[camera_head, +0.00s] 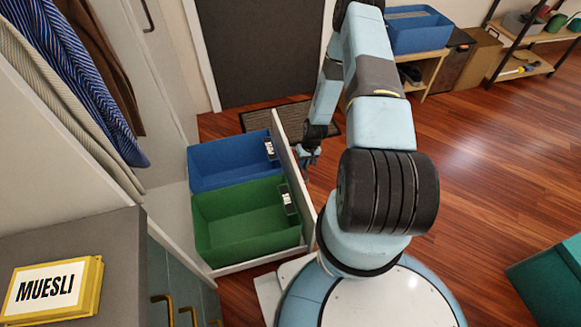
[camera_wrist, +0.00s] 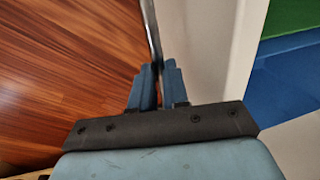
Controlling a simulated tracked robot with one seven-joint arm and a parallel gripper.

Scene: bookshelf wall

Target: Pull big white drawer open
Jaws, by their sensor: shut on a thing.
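The big white drawer (camera_head: 302,192) stands pulled out from the white wardrobe in the head view, with two bins showing inside. Its white front panel also shows in the wrist view (camera_wrist: 213,50). A slim metal handle bar (camera_wrist: 151,28) runs along the outer side of that panel. My gripper (camera_head: 309,153) is at the outer face of the drawer front. In the wrist view its blue fingers (camera_wrist: 158,75) are shut on the handle bar. The lower part of the bar is hidden between the fingers.
A blue bin (camera_head: 222,163) and a green bin (camera_head: 243,222) sit in the drawer. A yellow muesli box (camera_head: 52,290) lies on a grey cabinet top at left. A teal container (camera_head: 550,285) is at lower right. Wooden floor (camera_head: 490,170) to the right is largely clear.

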